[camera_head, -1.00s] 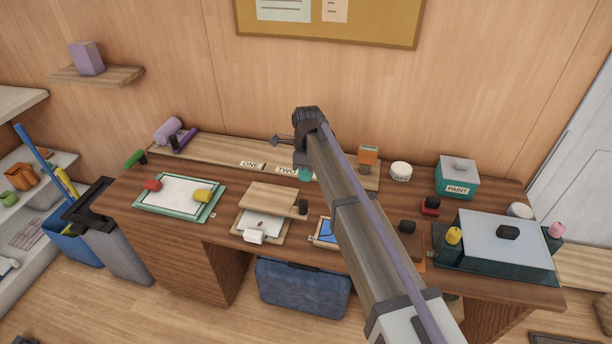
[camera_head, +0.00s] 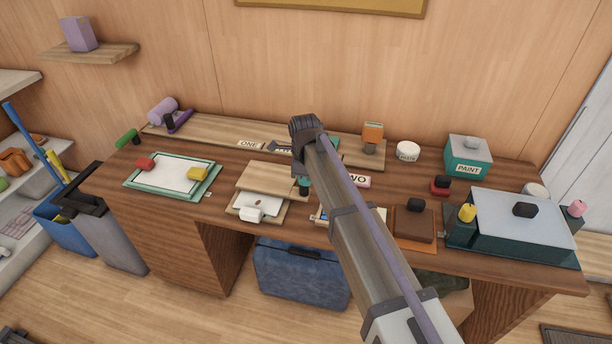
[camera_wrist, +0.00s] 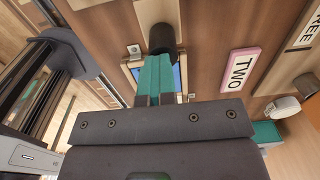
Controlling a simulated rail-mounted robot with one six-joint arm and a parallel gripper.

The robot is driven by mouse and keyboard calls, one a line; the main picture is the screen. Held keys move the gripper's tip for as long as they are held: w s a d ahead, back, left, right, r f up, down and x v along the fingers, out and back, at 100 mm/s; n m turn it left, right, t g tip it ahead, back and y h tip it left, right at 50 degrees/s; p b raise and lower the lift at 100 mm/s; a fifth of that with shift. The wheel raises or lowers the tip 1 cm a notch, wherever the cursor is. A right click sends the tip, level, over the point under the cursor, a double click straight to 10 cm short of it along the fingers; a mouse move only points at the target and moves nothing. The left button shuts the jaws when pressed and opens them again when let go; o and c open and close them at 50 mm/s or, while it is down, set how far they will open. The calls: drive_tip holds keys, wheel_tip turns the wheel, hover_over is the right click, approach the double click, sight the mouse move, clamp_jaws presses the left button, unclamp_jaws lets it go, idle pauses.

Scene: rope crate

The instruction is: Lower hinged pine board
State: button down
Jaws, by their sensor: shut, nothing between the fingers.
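The pale pine board (camera_head: 266,177) is raised and tilted over a shallow pale tray (camera_head: 240,212) with white paper inside, in the head view. A dark round knob (camera_head: 305,189) sits at the board's right edge. In the wrist view the knob (camera_wrist: 162,38) lies just beyond my teal fingertips, with the pale board (camera_wrist: 155,11) behind it. My gripper (camera_wrist: 161,62) is shut and empty, close to the knob; I cannot tell whether they touch. My gripper also shows in the head view (camera_head: 303,180). The arm partly hides the area right of the knob.
A white block (camera_head: 251,214) stands at the tray's front. A blue-centred frame (camera_wrist: 180,76) lies close to the knob. A pink-edged TWO plate (camera_head: 358,181) is right of my gripper. A green-edged board (camera_head: 210,183) lies left; a lidded box (camera_head: 520,224) stands right.

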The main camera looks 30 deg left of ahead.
drive_tip(key=shift+w, duration=0.15)
wheel_tip(320, 180, up, 14)
drive_tip(key=p, duration=1.4)
